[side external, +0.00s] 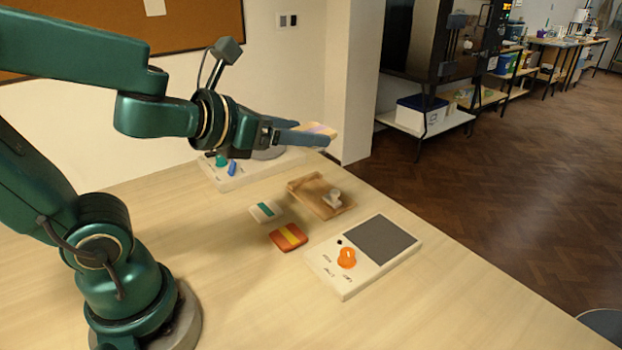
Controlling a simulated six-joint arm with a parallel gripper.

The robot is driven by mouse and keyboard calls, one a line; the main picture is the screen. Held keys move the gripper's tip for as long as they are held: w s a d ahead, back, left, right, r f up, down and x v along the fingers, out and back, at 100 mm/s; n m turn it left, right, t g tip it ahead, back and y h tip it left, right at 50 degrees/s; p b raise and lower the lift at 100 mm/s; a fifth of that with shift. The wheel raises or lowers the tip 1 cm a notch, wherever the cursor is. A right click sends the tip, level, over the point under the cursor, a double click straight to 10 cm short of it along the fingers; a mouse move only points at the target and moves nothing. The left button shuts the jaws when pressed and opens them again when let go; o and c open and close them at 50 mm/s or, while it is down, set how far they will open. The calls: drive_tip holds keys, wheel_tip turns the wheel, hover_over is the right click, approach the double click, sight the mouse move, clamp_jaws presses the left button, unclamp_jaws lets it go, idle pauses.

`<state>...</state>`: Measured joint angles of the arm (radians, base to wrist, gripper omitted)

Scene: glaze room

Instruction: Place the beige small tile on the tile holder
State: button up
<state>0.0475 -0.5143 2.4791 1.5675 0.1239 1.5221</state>
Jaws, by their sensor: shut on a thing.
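My gripper (312,135) is shut on a thin tile (320,129) and holds it well above the table. The tile looks pale beige with a faint purplish tint; one finger covers part of it. A shallow wooden tray (308,192), which looks like the tile holder, lies on the table below and slightly right of my gripper. A small grey knob-like piece (333,198) is at its right side. A white tile with a green stripe (264,211) and an orange tile with a yellow stripe (289,237) lie on the table in front of the tray.
A white box with an orange knob and dark panel (330,270) stands at the right table edge. Another pale box with green and blue controls (228,172) is behind, beside a partly hidden grey round thing (266,154).

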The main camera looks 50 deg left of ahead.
drive_tip(key=shift+s+d+f+m+h, duration=0.15)
drive_tip(key=shift+d+f+m+h, duration=0.2)
drive_tip(key=shift+d+m+h, duration=0.25)
drive_tip(key=shift+w+a+r+n+y, duration=0.2)
drive_tip(key=shift+a+r+n+y, duration=0.05)
drive_tip(key=shift+a+n+y, duration=0.25)
drive_tip(key=shift+w+a+r+n+y, duration=0.15)
drive_tip(key=shift+a+r+n+y, duration=0.1)
drive_tip(key=shift+a+n+y, duration=0.25)
drive_tip(key=w+a+f+n+g+y, duration=0.1)
drive_tip(key=w+f+n+y, duration=0.1)
drive_tip(key=w+f, duration=0.4)
wheel_tip(320, 180, down, 3)
drive_tip(key=shift+a+f+n+y, duration=0.1)
drive_tip(key=shift+a+n+y, duration=0.15)
drive_tip(key=shift+y, duration=0.25)
drive_tip(key=shift+d, duration=0.1)
hover_over(375, 246)
wheel_tip(375, 246, down, 7)
drive_tip(key=shift+r, duration=0.1)
drive_tip(key=shift+f, duration=1.85)
